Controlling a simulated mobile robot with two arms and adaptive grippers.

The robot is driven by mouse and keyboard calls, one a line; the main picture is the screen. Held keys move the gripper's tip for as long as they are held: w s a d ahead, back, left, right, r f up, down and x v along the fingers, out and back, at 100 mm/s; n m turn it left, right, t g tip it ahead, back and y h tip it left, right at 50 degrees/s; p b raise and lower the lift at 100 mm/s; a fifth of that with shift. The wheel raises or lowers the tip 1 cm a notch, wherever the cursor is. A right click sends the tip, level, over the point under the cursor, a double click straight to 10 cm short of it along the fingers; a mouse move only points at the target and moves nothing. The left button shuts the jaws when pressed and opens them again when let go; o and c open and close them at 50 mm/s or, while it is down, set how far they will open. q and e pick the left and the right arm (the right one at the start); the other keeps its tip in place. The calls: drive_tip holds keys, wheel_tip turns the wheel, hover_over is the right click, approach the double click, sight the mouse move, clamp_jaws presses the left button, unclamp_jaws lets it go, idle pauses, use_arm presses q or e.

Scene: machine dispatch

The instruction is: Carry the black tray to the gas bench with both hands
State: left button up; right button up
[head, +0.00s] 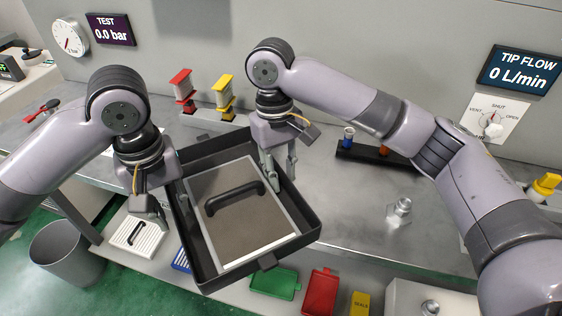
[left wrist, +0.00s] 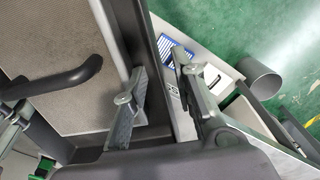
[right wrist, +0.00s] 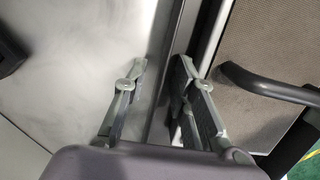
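The black tray (head: 298,243) sits at the bench's front edge, its near part reaching past that edge. A flat grey-brown panel (head: 240,232) with a white border and a black handle (head: 235,198) lies in it. My left gripper (head: 172,212) points down at the tray's left wall. In the left wrist view its fingers stand apart on either side of that wall (left wrist: 150,50). My right gripper (head: 280,175) is at the opposite wall. In the right wrist view its fingers straddle the wall (right wrist: 172,60), with a gap on the outer side.
The metal bench (head: 340,215) has clear room right of the tray, with a small metal fitting (head: 400,210) and a black rack (head: 375,158). Red and yellow valve blocks (head: 224,95) stand behind. Colored bins (head: 320,290) sit below; a grey waste bin (head: 68,255) stands on the floor.

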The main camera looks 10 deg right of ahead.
use_arm(q)
wheel_tip(320, 180, up, 10)
drive_tip(key=shift+r, duration=0.2)
use_arm(e)
wheel_tip(320, 180, up, 12)
drive_tip(key=w, duration=0.1)
drive_tip(key=shift+w+a, duration=0.25)
drive_tip(key=shift+w, duration=0.15)
drive_tip(key=shift+f, duration=0.1)
idle(0.3)
